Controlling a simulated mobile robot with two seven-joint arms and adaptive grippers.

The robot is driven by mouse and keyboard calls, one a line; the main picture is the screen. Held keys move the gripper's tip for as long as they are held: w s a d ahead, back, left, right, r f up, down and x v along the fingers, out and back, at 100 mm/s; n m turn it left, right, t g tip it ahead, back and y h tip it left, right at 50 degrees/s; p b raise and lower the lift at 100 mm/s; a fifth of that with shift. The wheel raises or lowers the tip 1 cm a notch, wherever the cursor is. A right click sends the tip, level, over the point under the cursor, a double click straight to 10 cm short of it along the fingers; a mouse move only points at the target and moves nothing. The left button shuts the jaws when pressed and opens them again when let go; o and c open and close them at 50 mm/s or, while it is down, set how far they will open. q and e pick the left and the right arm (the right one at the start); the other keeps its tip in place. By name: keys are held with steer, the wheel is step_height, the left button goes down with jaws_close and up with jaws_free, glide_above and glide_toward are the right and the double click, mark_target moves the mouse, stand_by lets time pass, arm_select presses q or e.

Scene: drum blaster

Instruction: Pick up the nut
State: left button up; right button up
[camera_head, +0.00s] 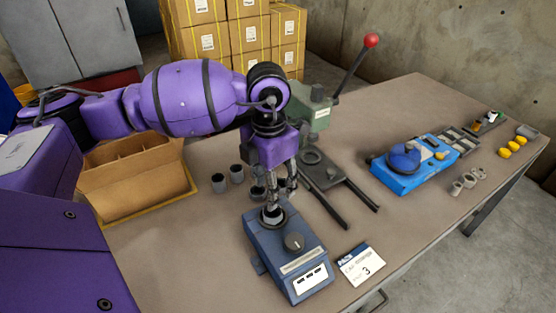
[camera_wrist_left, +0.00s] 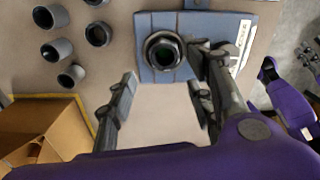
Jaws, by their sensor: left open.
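The nut (camera_wrist_left: 163,50) appears as a dark ring on a round seat on top of a blue-grey device (camera_wrist_left: 205,25). In the head view the same device (camera_head: 290,262) stands near the table's front edge, and the seat shows just below my left gripper (camera_head: 274,200). My left gripper (camera_wrist_left: 165,82) is open, pointing down, with its fingers apart in the wrist view. The ring lies ahead of the gap between the fingers, near the right finger. Nothing is seen held. Whether a finger touches the device cannot be told.
Several grey cups (camera_wrist_left: 57,49) stand left of the device. An open cardboard box (camera_head: 140,180) is at the left. A green press (camera_head: 310,110) with a red-knobbed lever stands behind. A label card (camera_head: 360,264) lies to the right, and a blue device (camera_head: 412,170) stands farther right.

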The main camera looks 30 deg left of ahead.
mark_target(271, 220)
arm_select(q)
steer(key=shift+s+f, duration=0.1)
steer(key=shift+f, duration=1.5)
step_height(271, 220, down, 4)
steer(key=shift+f+p, duration=0.2)
steer(key=shift+p, duration=0.2)
steer(key=shift+r, duration=0.1)
jaws_close()
